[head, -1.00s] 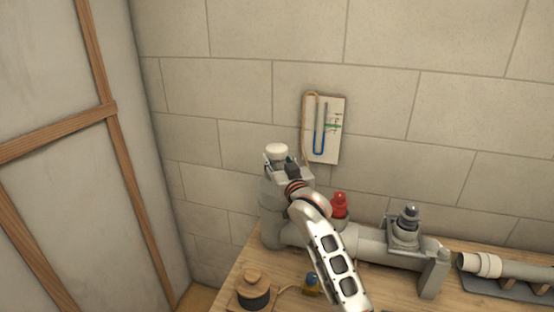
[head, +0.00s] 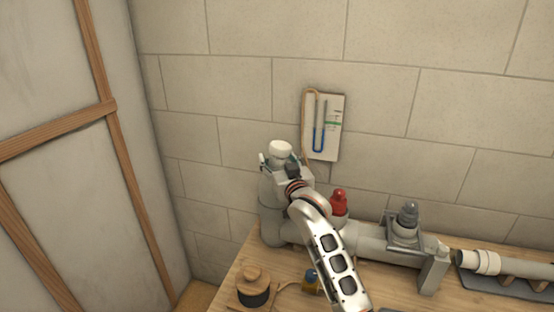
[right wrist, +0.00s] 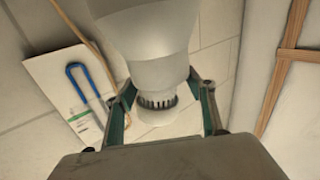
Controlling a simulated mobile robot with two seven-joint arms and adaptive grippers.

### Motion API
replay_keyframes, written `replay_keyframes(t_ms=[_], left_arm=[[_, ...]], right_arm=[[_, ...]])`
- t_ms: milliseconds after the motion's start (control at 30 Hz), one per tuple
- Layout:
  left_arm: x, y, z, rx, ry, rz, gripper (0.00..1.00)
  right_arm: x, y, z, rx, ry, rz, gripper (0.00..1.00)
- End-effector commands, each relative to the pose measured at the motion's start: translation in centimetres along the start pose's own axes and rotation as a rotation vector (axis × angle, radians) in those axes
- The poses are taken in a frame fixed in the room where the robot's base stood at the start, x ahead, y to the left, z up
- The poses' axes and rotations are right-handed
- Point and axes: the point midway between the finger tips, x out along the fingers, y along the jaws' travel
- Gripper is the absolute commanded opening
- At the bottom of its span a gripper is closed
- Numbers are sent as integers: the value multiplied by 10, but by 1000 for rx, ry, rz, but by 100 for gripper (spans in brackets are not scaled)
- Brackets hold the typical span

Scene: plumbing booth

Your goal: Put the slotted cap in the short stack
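The slotted cap (head: 280,149) is white and stands at the top of the short grey stack (head: 270,215) at the pipe's left end. In the right wrist view, the cap (right wrist: 155,114) shows dark slots beside the mouth of the stack (right wrist: 160,70); I cannot tell how deep it sits. My right gripper (head: 281,160) is at the cap. In the wrist view its fingers (right wrist: 166,100) stand on both sides of the cap with gaps, so it is open. My left gripper is not in view.
A red fitting (head: 339,202) and a grey fitting (head: 408,216) stand on the pipe to the right. A gauge board (head: 325,125) hangs on the wall behind. A wooden-topped item (head: 253,287) and a small blue-yellow item (head: 310,281) lie in front on the bench.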

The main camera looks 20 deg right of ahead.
Motion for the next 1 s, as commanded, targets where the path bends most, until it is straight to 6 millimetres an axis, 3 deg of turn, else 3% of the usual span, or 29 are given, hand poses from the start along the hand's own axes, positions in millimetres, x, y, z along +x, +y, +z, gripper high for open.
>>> replay_keyframes(t_ms=[333, 467, 1000], left_arm=[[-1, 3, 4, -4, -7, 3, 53], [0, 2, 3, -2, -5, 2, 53], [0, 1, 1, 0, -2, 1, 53]], right_arm=[[-1, 0, 0, 0, 0, 0, 55], [-10, 0, 1, 0, -1, 0, 55], [-105, 0, 0, 1, 1, 0, 55]])
